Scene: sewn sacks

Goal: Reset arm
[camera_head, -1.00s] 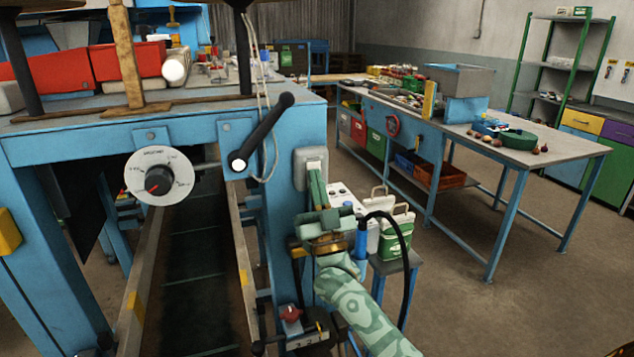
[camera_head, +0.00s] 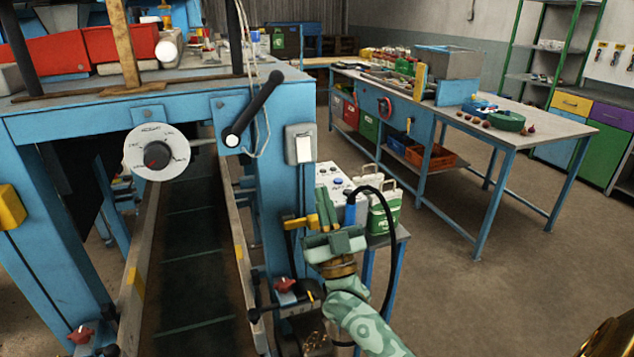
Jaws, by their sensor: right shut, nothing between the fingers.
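My right gripper (camera_head: 327,210) is in the lower middle of the head view, on a green patterned arm. Its green fingers point up and are shut with nothing between them. It is in front of the blue machine's right post, below and apart from a white rocker switch (camera_head: 300,145) in a grey housing. My left gripper is not in view.
The blue machine (camera_head: 290,105) fills the left, with a round dial (camera_head: 157,152), a black lever (camera_head: 252,108) and a dark conveyor belt (camera_head: 195,260). Right of my gripper are a control box (camera_head: 336,180) and white-green containers (camera_head: 384,212). A long workbench (camera_head: 540,124) stands behind; the floor at right is clear.

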